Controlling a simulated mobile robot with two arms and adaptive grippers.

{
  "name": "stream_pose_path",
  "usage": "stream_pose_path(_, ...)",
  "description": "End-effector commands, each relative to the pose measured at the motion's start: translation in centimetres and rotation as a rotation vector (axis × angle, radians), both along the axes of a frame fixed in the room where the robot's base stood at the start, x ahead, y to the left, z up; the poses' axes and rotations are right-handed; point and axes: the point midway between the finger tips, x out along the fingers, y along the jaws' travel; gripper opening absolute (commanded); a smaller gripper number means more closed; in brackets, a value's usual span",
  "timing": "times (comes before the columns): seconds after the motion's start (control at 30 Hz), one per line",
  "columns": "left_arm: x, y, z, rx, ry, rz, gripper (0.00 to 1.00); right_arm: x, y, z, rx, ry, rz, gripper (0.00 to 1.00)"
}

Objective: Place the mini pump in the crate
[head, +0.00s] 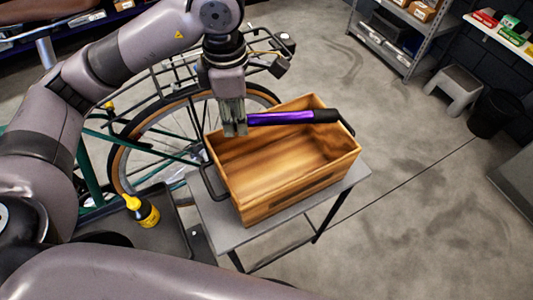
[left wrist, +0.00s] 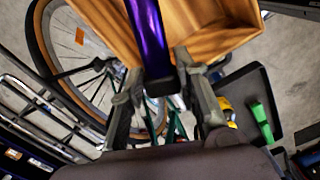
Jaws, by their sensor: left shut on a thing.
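The mini pump (head: 283,118) is a purple tube with black ends. My left gripper (head: 235,131) is shut on its left end and holds it roughly level over the wooden crate (head: 285,198). In the left wrist view the purple pump (left wrist: 149,35) runs up from between the fingers of the gripper (left wrist: 166,95), with the crate (left wrist: 205,25) beyond it. The crate stands open on a small grey table and looks empty where I see inside; its near left inside corner is partly hidden. My right gripper is not in view.
A bicycle wheel (head: 165,150) stands behind and left of the crate. A yellow and black bottle (head: 142,210) stands on a dark tray at the left. A grey step stool (head: 456,88) and a black bin (head: 491,113) are at the right. The floor between is clear.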

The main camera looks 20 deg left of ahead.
Motion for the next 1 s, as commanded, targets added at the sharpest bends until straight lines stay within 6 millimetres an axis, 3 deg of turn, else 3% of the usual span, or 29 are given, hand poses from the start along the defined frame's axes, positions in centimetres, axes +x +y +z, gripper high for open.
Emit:
stream_pose_path(0.17, -0.2, -0.1, -2.1, -0.001, 0.006, 0.003, 0.00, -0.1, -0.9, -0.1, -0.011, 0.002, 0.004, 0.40)
stream_pose_path(0.43, -0.3, -0.1, -8.8, 0.000, 0.009, 0.004, 0.00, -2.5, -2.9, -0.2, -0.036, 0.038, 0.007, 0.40)
stream_pose_path(0.7, -0.2, -0.1, -14.5, 0.001, 0.004, 0.004, 0.00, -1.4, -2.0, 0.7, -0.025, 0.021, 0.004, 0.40)
stream_pose_path(1.0, -0.2, -0.1, -17.8, 0.001, 0.004, 0.003, 0.00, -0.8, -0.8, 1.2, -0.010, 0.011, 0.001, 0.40)
